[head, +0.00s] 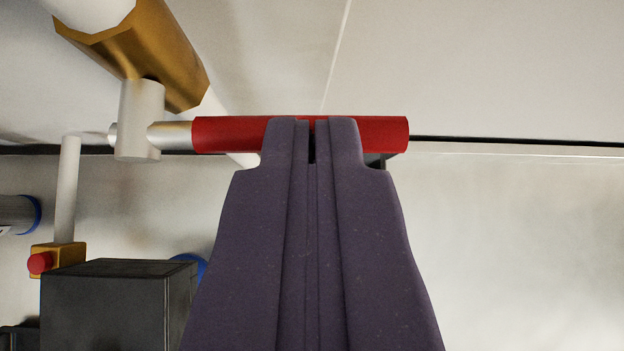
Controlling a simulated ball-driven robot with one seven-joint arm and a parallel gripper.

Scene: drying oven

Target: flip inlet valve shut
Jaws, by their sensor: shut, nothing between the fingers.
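The inlet valve has a brass body (150,60) at the upper left, on a white pipe. A pale stem (141,118) comes off it, and a lever with a red sleeve (230,134) runs level to the right from the stem. My gripper (312,125) is shut and empty, its fingers side by side. The fingertips overlap the middle of the red sleeve in the picture and hide part of it. I cannot tell whether they touch it.
A dark box (118,305) stands at the lower left. Beside it is a small brass fitting with a red knob (40,263) on a white pipe (67,190). A blue-rimmed grey cylinder (18,215) is at the left edge. The pale wall (510,240) on the right is clear.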

